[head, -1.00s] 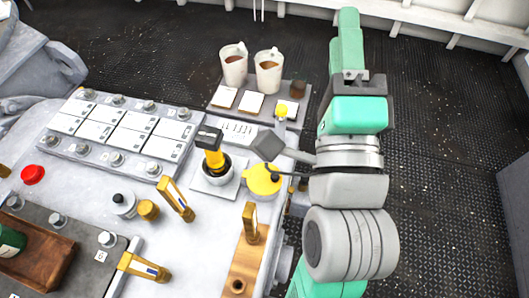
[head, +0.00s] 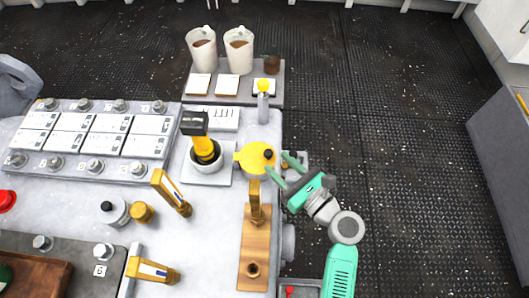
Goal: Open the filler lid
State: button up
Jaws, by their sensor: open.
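Whether a fingertip touches the lid's rim I cannot tell. What lies under the lid is hidden.
Two pitchers (head: 220,50) stand at the back.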

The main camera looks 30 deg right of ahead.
aim_at(271, 157)
jog(key=x, duration=0.5)
jog(key=shift+w, duration=0.1)
jog(key=shift+a+r, duration=0.1)
grip_shut()
